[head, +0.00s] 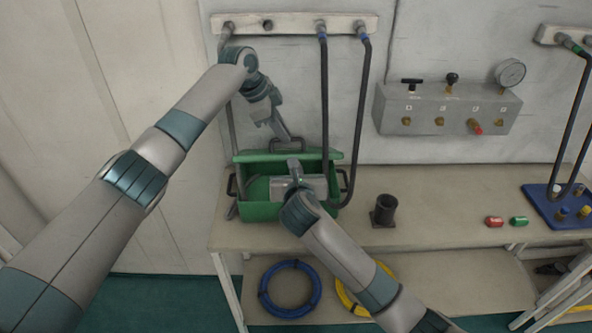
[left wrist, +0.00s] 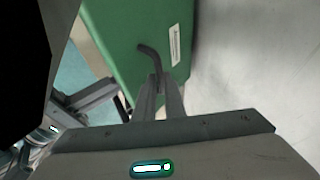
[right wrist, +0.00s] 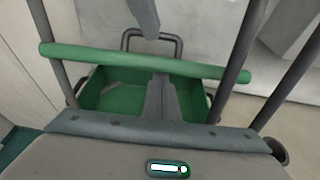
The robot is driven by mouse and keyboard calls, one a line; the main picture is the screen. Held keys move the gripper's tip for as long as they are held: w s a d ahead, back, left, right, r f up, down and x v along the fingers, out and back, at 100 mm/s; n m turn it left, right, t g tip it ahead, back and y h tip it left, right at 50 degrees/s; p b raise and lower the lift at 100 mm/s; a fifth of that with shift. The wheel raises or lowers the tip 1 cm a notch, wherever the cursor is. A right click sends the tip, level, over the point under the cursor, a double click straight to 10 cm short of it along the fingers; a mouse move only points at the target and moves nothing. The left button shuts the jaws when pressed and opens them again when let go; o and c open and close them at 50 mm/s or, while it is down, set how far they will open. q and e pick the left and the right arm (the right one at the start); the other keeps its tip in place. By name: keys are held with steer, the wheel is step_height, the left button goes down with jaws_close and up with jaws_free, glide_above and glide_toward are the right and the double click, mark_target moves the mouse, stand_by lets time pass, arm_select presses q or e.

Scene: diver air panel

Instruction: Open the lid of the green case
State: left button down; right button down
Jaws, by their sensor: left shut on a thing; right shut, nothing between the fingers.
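The green case (head: 262,211) stands on the bench below the hoses. Its lid (head: 332,156) is raised at the back, and the right wrist view shows the lid edge-on (right wrist: 95,54) above the open box (right wrist: 112,97). My left gripper (head: 283,139) is shut on the dark lid handle (left wrist: 148,54), behind the raised lid. The left wrist view shows the lid's green face (left wrist: 125,30) with a white label. My right gripper (head: 294,168) is shut and empty, over the case opening. Its wrist hides part of the case's interior and front.
Two black hoses (head: 325,110) hang close to the case's right side. A dark cup-like holder (head: 384,210) stands right of it. A grey valve panel (head: 445,108) is on the wall. Red (head: 494,221) and green (head: 519,221) pieces lie farther right. The bench between is clear.

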arm_select(q)
steer(key=shift+f, duration=0.15)
arm_select(e)
steer(key=shift+w+r, duration=0.6)
steer(key=shift+r, duration=0.15)
arm_select(q)
steer(key=shift+s+f, duration=0.15)
arm_select(e)
steer(key=shift+w+r, duration=0.1)
steer(key=shift+r, duration=0.2)
arm_select(q)
steer(key=c, duration=1.8)
jaws_free()
steer(key=shift+d, duration=0.1)
arm_select(e)
steer(key=shift+r, duration=0.1)
arm_select(q)
steer(key=shift+a+r, duration=0.25)
steer(key=shift+r, duration=0.2)
steer(key=v, duration=1.1)
steer(key=shift+r, duration=0.35)
arm_select(e)
steer(key=shift+s+f, duration=0.25)
steer(key=shift+f, duration=0.15)
arm_select(q)
steer(key=shift+d, duration=0.1)
